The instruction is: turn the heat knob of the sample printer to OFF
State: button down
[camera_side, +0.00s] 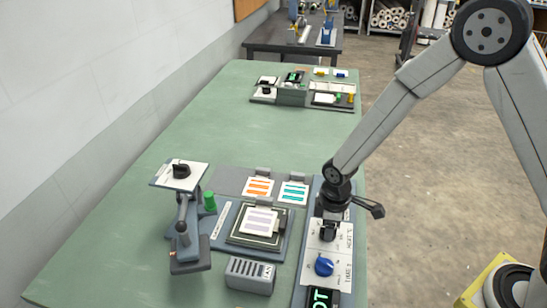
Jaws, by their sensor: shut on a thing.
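A long grey control unit (306,268) with a white panel stands at the near right of the green table. A blue knob (324,265) is on the panel, beside small sideways lettering too blurred to read surely. A dark display (318,300) with green letters, partly cut off, is below it. My gripper (329,232) points down at the upper part of the panel, above the blue knob in the picture and apart from it. It is shut on a small dark knob, mostly hidden by the fingers. The knob's pointer and its OFF mark cannot be made out.
Left of the unit are a framed plate with a striped sample (261,222), orange (258,187) and teal (294,192) striped cards, and a slotted grey box (250,275). A small press (185,225) with a dark knob (181,171) stands further left. The middle of the green table (220,125) is clear.

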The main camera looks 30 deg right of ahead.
jog(key=shift+w, duration=0.1)
jog(key=shift+c, duration=0.4)
grip_release()
jog(key=shift+r, duration=0.1)
jog(key=shift+r, duration=3.8)
jog(key=shift+s+d+r+m, duration=0.2)
jog(key=shift+s+d+m, duration=0.05)
jog(key=shift+d+m, duration=0.05)
jog(key=s+d+r+m+t, duration=0.2)
jog(key=s+d+r+m, duration=0.1)
jog(key=s+d+m, duration=0.5)
jog(key=shift+s+r+m+t, duration=0.15)
jog(key=shift+r+m+t, duration=0.15)
jog(key=shift+r, duration=0.1)
